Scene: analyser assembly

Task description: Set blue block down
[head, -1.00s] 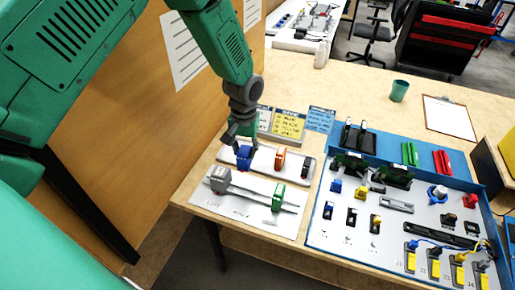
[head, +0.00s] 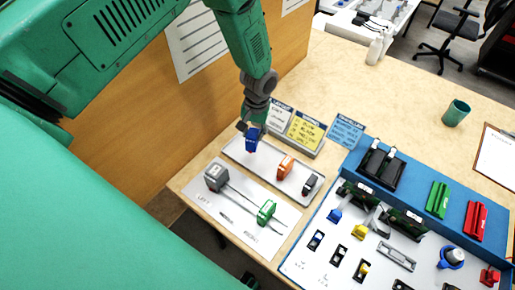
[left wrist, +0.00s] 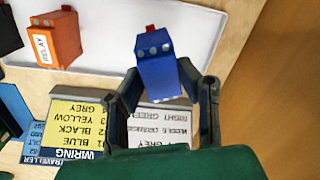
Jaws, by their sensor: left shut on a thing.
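The blue block (head: 251,141) has a red tip and is held by my left gripper (head: 250,131) at the left back end of a white tray (head: 267,166). In the left wrist view the blue block (left wrist: 157,66) sits between the two dark fingers of my left gripper (left wrist: 168,92), its red tip pointing away from the gripper. The tray (left wrist: 108,30) lies behind it there. I cannot tell whether the block touches the tray. An orange relay block (head: 285,166) and a black block (head: 311,184) stand farther right on the tray. My right gripper is not in view.
A grey block (head: 215,177) and a green block (head: 266,212) stand on rails in front of the tray. Label cards (head: 306,131) stand close behind it. A blue-edged parts board (head: 357,160) is at the right. A wooden panel (head: 145,130) stands at the left.

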